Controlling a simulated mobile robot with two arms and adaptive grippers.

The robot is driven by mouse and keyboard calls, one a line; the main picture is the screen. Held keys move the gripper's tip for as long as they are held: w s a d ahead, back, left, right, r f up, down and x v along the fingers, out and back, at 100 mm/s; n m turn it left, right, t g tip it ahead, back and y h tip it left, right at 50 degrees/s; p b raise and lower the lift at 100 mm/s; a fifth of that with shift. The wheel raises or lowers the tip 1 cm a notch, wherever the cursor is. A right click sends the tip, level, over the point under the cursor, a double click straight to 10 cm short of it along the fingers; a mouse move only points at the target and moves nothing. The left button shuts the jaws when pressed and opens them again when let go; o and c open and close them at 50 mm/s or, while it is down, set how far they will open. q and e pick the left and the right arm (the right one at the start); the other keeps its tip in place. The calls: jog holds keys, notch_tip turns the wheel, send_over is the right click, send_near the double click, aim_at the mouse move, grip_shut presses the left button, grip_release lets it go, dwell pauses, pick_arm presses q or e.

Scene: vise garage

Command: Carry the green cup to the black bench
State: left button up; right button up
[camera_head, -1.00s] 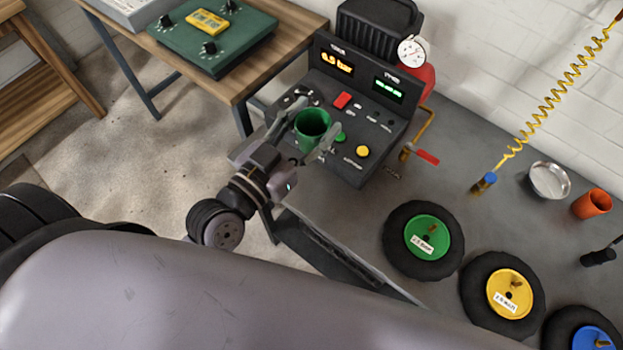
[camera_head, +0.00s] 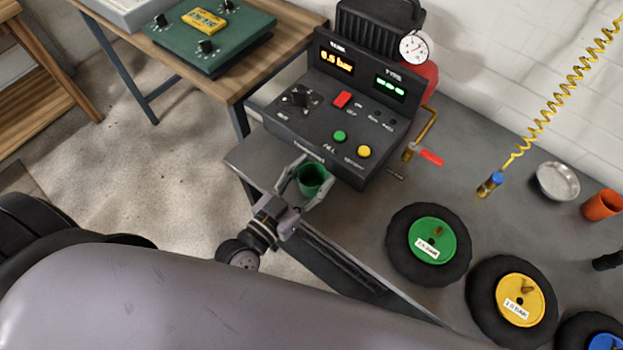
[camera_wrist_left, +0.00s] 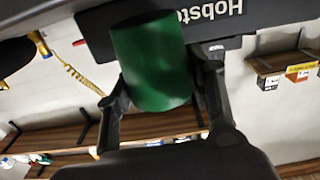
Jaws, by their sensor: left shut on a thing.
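The green cup (camera_head: 312,180) is between the fingers of my left gripper (camera_head: 303,186), which is shut on it. In the head view the cup is upright or nearly so, in front of the control box and over the front left part of the black bench (camera_head: 378,213). I cannot tell whether its base touches the bench. In the left wrist view the green cup (camera_wrist_left: 152,62) fills the middle, with a finger of my left gripper (camera_wrist_left: 158,95) on each side. My right gripper is not in view.
A dark control box (camera_head: 345,120) with buttons and displays stands just behind the cup. Tyres with green (camera_head: 432,240) and yellow (camera_head: 513,298) hubs lie to the right. A metal bowl (camera_head: 557,181) and an orange cup (camera_head: 602,205) are further right. A wooden table (camera_head: 245,80) stands behind left.

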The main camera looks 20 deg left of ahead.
pick_arm(q)
jog(key=shift+f, duration=0.75)
jog(key=shift+f, duration=0.15)
jog(key=o, duration=1.2)
jog(key=shift+c, duration=0.2)
